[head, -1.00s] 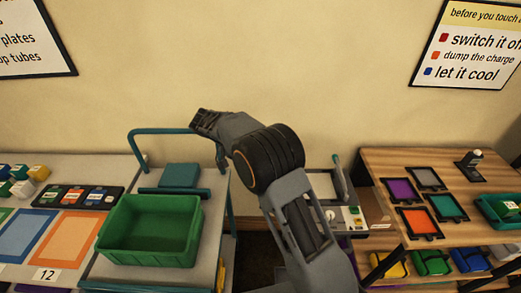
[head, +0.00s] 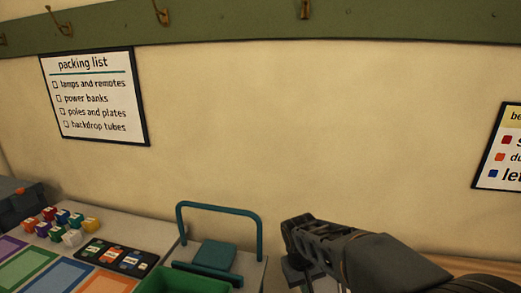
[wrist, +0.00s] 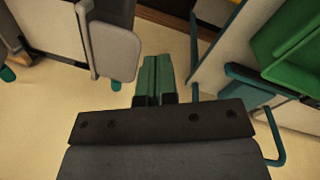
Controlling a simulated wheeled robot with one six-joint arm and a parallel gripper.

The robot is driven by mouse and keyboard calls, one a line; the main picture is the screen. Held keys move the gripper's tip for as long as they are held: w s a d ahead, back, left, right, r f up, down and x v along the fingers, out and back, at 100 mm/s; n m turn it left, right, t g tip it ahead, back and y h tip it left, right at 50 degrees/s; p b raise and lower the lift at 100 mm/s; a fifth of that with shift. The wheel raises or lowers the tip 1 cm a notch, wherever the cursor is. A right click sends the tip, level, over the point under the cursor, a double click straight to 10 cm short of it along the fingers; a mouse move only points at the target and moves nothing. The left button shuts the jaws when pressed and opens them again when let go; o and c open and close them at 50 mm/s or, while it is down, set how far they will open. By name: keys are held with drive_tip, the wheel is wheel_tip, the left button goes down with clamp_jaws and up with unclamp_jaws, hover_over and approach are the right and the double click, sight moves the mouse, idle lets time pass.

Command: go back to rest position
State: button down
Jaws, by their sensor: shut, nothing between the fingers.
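My gripper (wrist: 157,65) is shut and empty in the wrist view, its two green-padded fingers side by side. In the head view my gripper (head: 300,240) is at the lower right, in front of the bare wall, to the right of the trolley's teal handle (head: 219,208). The fingertips are hard to make out there. The arm comes in from the lower right edge, and its lower links are out of view.
A green bin (head: 185,281) sits on the trolley beside a teal block (head: 215,254). A bench on the left bears coloured cubes (head: 62,225) and a dark tray (head: 118,257). Hooks line a green rail (head: 230,30).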

drive_tip(key=s+d+r+m+t+y, duration=0.1)
drive_tip(key=s+d+r+t, duration=0.3)
drive_tip(key=s, duration=0.5)
wheel_tip(320, 180, up, 2)
drive_tip(key=shift+s+d+r+m+y, duration=0.2)
drive_tip(key=shift+s+d+m+y, duration=0.15)
drive_tip(key=shift+d+m, duration=0.4)
drive_tip(key=shift+s, duration=0.1)
